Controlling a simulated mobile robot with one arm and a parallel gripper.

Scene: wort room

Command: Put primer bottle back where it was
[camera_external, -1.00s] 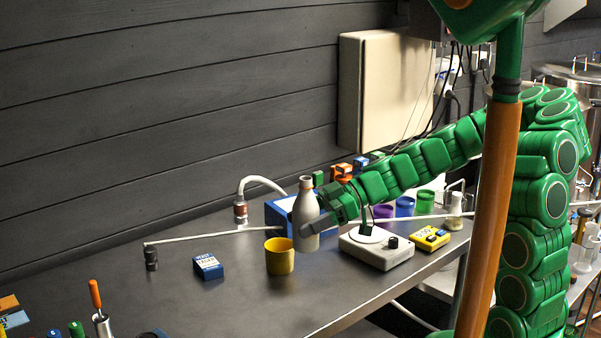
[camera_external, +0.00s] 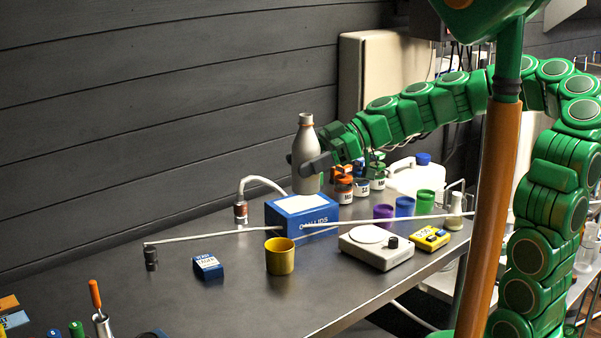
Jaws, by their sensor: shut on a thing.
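The primer bottle, a light grey bottle (camera_external: 306,140) with a narrow neck, is upright in my gripper (camera_external: 314,165). My gripper comes from the right and is shut on the bottle's body, covering part of it. The bottle is at the blue box (camera_external: 285,218) with white lettering, its base near the box's top. I cannot tell whether it touches the box, stands behind it or hangs above it.
A yellow cup (camera_external: 280,257) and a small blue yeast box (camera_external: 208,267) stand on the dark bench (camera_external: 180,300). A white scale (camera_external: 375,248) is at right. A thin rod (camera_external: 210,235) spans the bench. Purple, blue and green cups stand behind.

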